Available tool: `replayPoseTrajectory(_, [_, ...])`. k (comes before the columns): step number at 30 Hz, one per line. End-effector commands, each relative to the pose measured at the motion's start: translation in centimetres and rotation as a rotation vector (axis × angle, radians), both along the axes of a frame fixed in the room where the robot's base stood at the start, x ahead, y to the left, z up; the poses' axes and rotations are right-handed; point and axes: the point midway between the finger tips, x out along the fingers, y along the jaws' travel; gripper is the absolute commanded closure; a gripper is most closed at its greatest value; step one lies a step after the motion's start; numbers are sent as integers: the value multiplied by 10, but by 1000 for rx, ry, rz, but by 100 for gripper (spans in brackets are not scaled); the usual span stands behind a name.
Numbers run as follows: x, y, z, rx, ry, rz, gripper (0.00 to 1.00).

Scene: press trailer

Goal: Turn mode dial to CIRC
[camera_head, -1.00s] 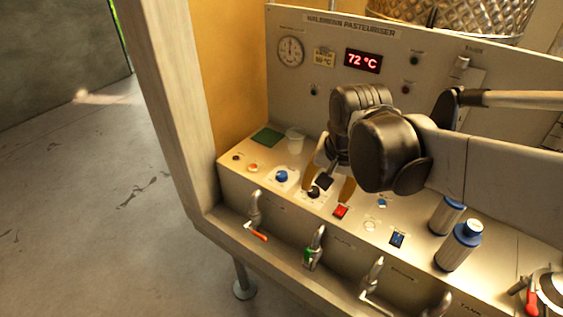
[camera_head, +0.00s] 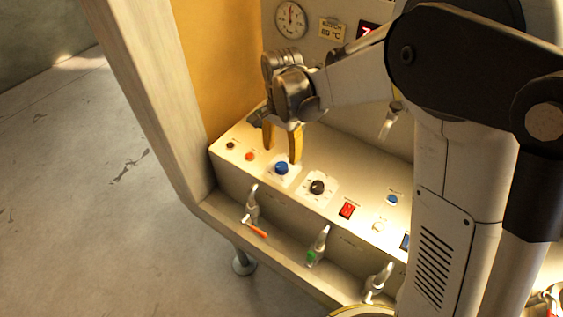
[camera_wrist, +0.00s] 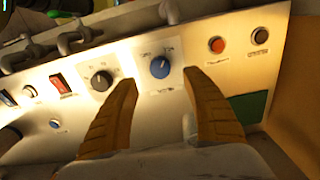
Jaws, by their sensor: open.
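A blue dial (camera_head: 281,168) on a white plate sits on the sloped control panel; it also shows in the wrist view (camera_wrist: 159,68). A black dial (camera_head: 317,187) on a similar plate is to its right, and left of it in the wrist view (camera_wrist: 101,80). The plates' lettering is too small to read, so I cannot tell which is the mode dial. My gripper (camera_head: 282,153) is open, its yellow fingers pointing down just above and behind the blue dial. In the wrist view the blue dial lies between and beyond the fingertips (camera_wrist: 160,78); no contact shows.
Orange (camera_head: 249,156) and dark (camera_head: 230,145) buttons are left of the blue dial. A red switch (camera_head: 347,210) is right of the black dial. Several taps (camera_head: 252,203) line the front trough. A gauge (camera_head: 291,20) is on the back panel. My arm hides the right side.

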Motion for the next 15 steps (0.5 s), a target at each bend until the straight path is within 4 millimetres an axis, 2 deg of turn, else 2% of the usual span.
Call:
replayPoseTrajectory(1, [0, 0, -14, 0, 0, 0, 43])
replayPoseTrajectory(6, [0, 0, -45, 1, -1, 0, 43])
replayPoseTrajectory(10, [0, 0, -60, 1, -1, 1, 43])
replayPoseTrajectory(15, [0, 0, -68, 0, -1, 1, 43])
